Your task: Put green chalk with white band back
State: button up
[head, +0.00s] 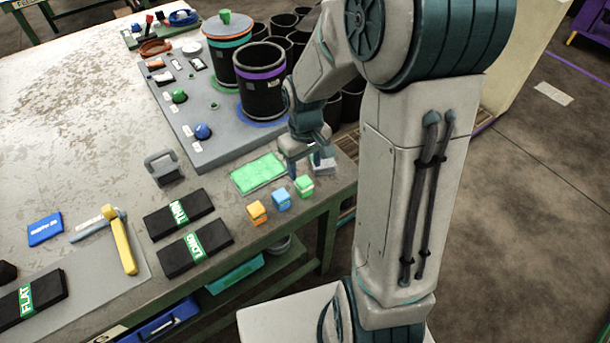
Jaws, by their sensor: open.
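A green block of chalk (304,187) with a pale band stands near the table's front right edge, at the right end of a short row. Beside it are a blue block (281,200) and an orange block (257,212), also with pale marks. My gripper (304,167) points down just behind the green block, with its fingers apart. A whitish block (323,163) shows at the right finger, partly hidden by it; I cannot tell whether they touch. A flat bright green rectangle (258,173) lies on the table left of my gripper.
A grey board (212,152) behind holds two dark sleeves, a blue knob (202,131) and a green knob (179,96). Several dark cylinders crowd behind my arm.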

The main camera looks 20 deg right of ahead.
aim_at(305, 183)
jog(key=s+r+m+t, duration=0.3)
jog(key=s+r, duration=1)
jog(key=s, duration=0.1)
jog(key=shift+r+m, duration=0.2)
jog(key=shift+m, duration=0.1)
jog(key=shift+w+a, duration=0.1)
dwell(0.7)
